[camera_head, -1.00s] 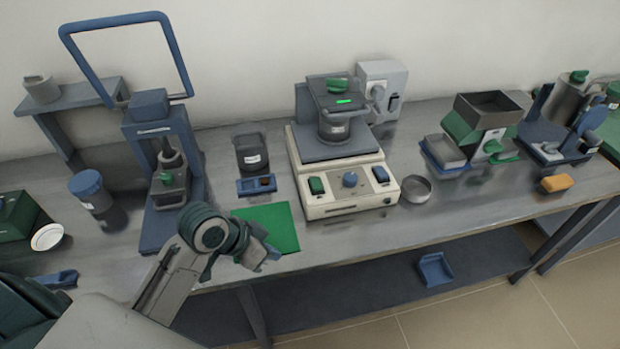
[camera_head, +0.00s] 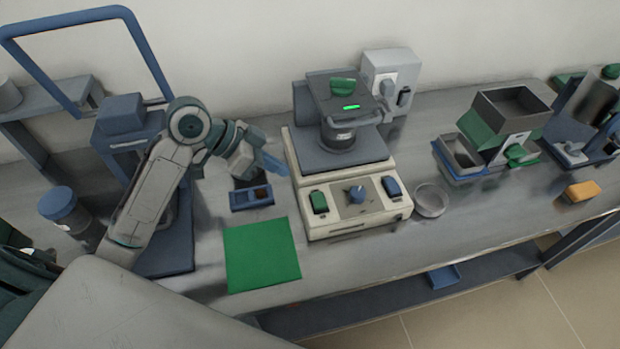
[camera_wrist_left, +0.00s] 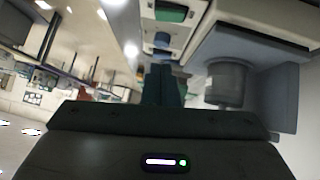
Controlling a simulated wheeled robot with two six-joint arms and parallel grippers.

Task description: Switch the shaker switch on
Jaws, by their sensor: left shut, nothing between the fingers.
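The shaker (camera_head: 345,212) is a cream box with a grey platform, standing at mid-bench. Its front panel carries a green rocker switch (camera_head: 319,202) on the left, a blue knob (camera_head: 357,194) in the middle and a blue rocker switch (camera_head: 391,186) on the right. A dark vessel (camera_head: 338,134) with a lit green strip above it stands on the platform. My left gripper (camera_head: 274,164) is shut and empty, left of the platform and apart from the switches. In the left wrist view its fingers (camera_wrist_left: 163,82) point toward the panel, where a green switch (camera_wrist_left: 171,12) shows. My right gripper is not in view.
A green mat (camera_head: 262,255) lies front left of the shaker, with a small blue box (camera_head: 251,198) behind it. A round metal dish (camera_head: 431,200) sits just right of the shaker. A blue-framed press (camera_head: 125,118) stands at left. The bench in front of the shaker is clear.

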